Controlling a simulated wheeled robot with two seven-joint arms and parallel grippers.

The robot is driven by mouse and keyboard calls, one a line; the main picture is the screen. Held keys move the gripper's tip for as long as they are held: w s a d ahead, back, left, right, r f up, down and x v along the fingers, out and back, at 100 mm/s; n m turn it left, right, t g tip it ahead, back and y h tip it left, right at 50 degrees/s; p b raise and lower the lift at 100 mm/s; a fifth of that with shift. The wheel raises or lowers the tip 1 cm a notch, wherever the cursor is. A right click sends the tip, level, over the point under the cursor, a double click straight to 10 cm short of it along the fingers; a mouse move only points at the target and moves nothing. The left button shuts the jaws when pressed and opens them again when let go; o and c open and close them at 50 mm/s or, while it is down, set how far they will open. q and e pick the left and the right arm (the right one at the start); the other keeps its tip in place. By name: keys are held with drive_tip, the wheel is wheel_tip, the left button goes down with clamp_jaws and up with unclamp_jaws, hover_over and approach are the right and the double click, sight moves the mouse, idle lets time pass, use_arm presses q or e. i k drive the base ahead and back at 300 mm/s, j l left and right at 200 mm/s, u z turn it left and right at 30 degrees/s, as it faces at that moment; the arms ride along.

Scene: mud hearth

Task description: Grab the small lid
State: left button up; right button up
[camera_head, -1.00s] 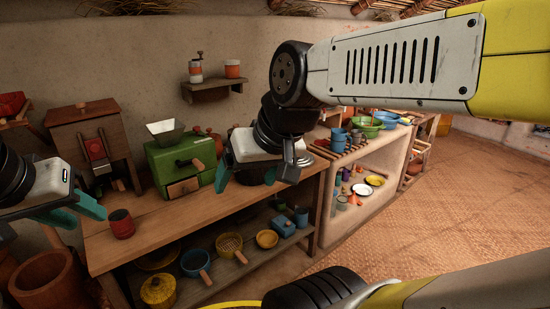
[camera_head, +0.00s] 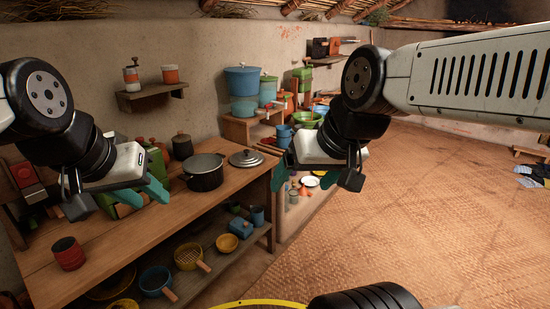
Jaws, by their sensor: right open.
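A small round grey metal lid (camera_head: 246,158) with a dark knob lies on the wooden table's far right part. It is just right of a dark metal pot (camera_head: 204,172). My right gripper (camera_head: 314,179) is open and empty, to the right of the lid and apart from it. My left gripper (camera_head: 120,203) has its teal fingers spread and looks empty. It hangs over the left part of the table (camera_head: 130,232), in front of a green box that it partly hides.
A red can (camera_head: 68,254) stands at the table's front left. The shelf below holds pans and a yellow strainer (camera_head: 190,257). Blue pots (camera_head: 242,80) stand on a raised shelf behind.

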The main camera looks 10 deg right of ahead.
sight(246, 159)
drive_tip(key=z, duration=0.15)
drive_tip(key=i+l, duration=0.15)
drive_tip(key=i, duration=0.45)
drive_tip(key=i+l, duration=0.15)
drive_tip(key=i, duration=0.4)
drive_tip(key=i+l, duration=0.15)
drive_tip(key=i, duration=0.45)
drive_tip(key=i+l+u, duration=0.1)
drive_tip(key=i, duration=0.5)
